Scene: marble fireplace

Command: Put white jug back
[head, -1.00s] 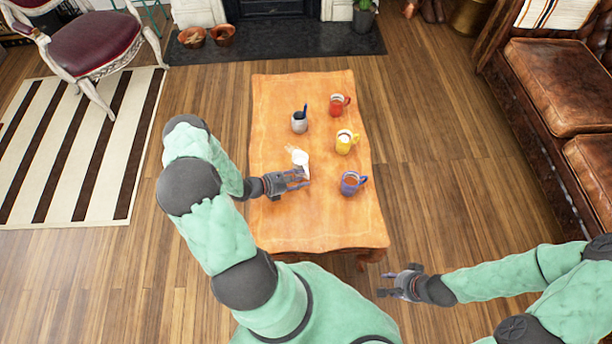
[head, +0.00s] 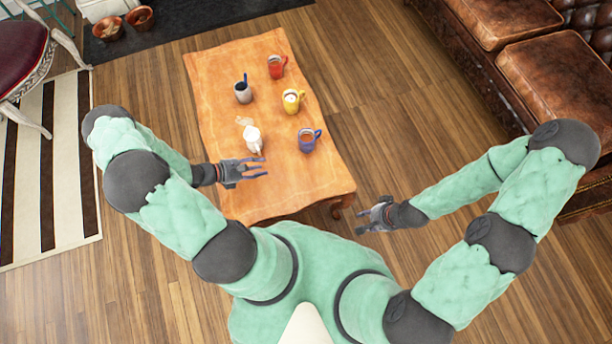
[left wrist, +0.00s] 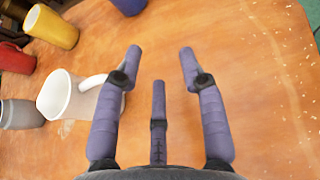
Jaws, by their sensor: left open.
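The white jug (head: 252,138) stands upright on the wooden table (head: 225,75), on its left side below a grey cup. In the left wrist view the jug (left wrist: 68,98) is at the left with its handle toward my fingers. My left gripper (head: 262,170) is open and empty over the table, apart from the jug and nearer to me. Its spread fingers show in the left wrist view (left wrist: 160,60) with bare wood between them. My right gripper (head: 370,214) is off the table's near right corner, over the floor; its fingers look apart with nothing between them.
A brown leather sofa (head: 555,70) is at the right. The table's near end is bare.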

